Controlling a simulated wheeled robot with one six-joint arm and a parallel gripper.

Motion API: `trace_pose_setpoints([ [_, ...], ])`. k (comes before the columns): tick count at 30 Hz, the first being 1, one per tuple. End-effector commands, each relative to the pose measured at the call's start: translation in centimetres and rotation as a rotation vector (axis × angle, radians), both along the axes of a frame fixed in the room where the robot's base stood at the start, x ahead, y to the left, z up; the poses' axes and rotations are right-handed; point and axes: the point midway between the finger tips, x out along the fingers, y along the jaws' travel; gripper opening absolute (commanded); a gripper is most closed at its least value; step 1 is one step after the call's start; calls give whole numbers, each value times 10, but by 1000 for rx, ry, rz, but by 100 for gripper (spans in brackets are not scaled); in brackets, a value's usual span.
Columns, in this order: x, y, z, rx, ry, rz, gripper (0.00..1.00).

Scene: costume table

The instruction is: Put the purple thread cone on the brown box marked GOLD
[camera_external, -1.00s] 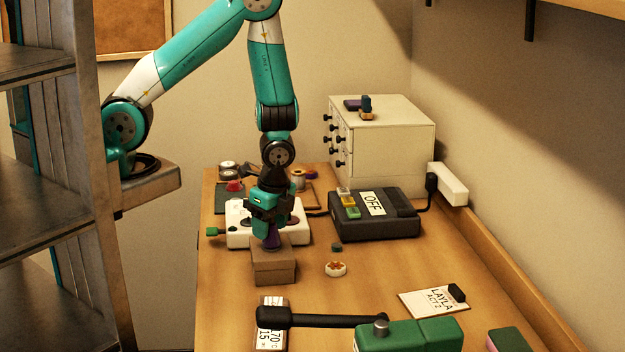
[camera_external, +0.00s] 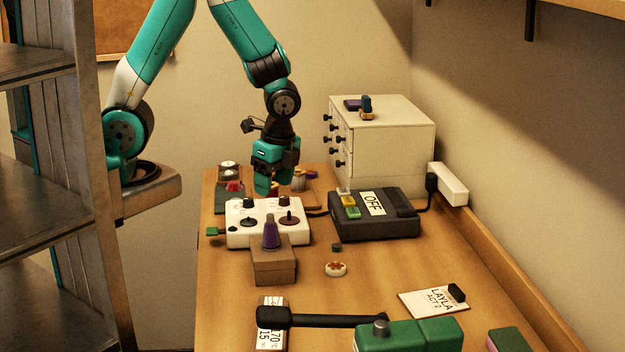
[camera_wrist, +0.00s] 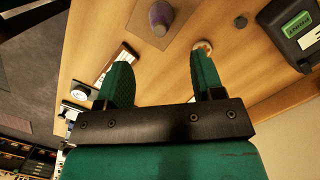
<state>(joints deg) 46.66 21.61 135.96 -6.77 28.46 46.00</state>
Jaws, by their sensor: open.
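The purple thread cone (camera_external: 271,234) stands upright on top of the brown box (camera_external: 273,268) near the table's left edge. The word GOLD cannot be read on the box from here. In the wrist view the cone (camera_wrist: 161,17) sits on the box top (camera_wrist: 141,22), beyond the fingers and apart from them. My gripper (camera_external: 275,187) is open and empty, above and behind the cone, over the far side of the white control box. In the wrist view the two green fingers of my gripper (camera_wrist: 160,75) are spread with nothing between them.
The white control box (camera_external: 240,237) with dark knobs stands right behind the brown box. A black device marked OFF (camera_external: 375,213) is to the right, before a drawer cabinet (camera_external: 385,135). A green machine with a black arm (camera_external: 410,338) is in front. The right-middle table is mostly clear.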

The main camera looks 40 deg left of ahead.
Motion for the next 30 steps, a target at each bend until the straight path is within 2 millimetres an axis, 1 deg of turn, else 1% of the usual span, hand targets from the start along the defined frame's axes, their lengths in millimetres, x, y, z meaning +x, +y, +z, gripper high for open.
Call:
trace_pose_setpoints([
  [1,1,-2,6,-3,-3,0,61],
  [4,0,-3,13,-2,-2,0,61],
  [10,1,-1,18,0,-2,9,61],
  [12,8,9,23,0,-17,65,61],
  [14,19,27,32,-1,-44,169,61],
  [17,41,81,56,3,-122,470,61],
  [18,47,110,67,8,-159,621,61],
  [20,49,156,84,18,-221,868,61],
  [21,46,186,95,27,-262,1031,61],
  [23,35,228,110,41,-322,1268,61],
  [24,24,252,118,52,-360,1417,61],
  [26,6,283,129,67,-415,1619,61],
  [27,-6,299,135,79,-446,1736,61],
  [30,-32,326,145,101,-510,1959,61],
])
